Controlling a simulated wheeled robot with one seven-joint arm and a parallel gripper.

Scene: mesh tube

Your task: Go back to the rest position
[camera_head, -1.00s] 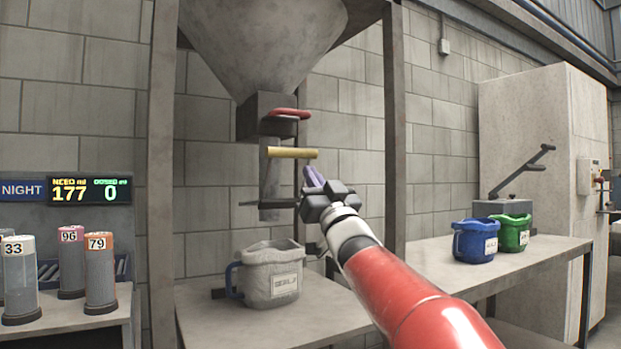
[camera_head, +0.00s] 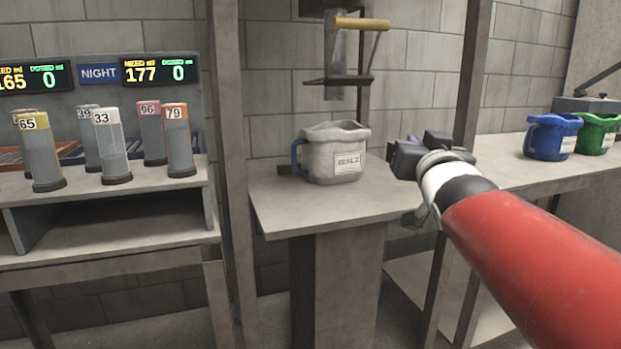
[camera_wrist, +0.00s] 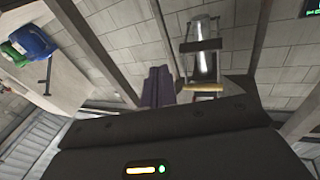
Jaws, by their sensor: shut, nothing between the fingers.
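My gripper (camera_wrist: 159,86) shows in the wrist view with its purple fingers together and nothing between them. The grey jug (camera_head: 336,158) with a blue handle stands upright on the small table (camera_head: 300,212) under the hopper spout. The spout's yellow-handled lever (camera_head: 361,24) is above it, and it also shows in the wrist view (camera_wrist: 204,88). My gripper is apart from both.
Numbered tubes (camera_head: 111,147) stand on a shelf at the left, under displays (camera_head: 160,70) reading 177 and 0. A blue jug (camera_head: 552,137) and a green jug (camera_head: 596,134) stand on the right bench. A post (camera_head: 472,75) rises behind my arm.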

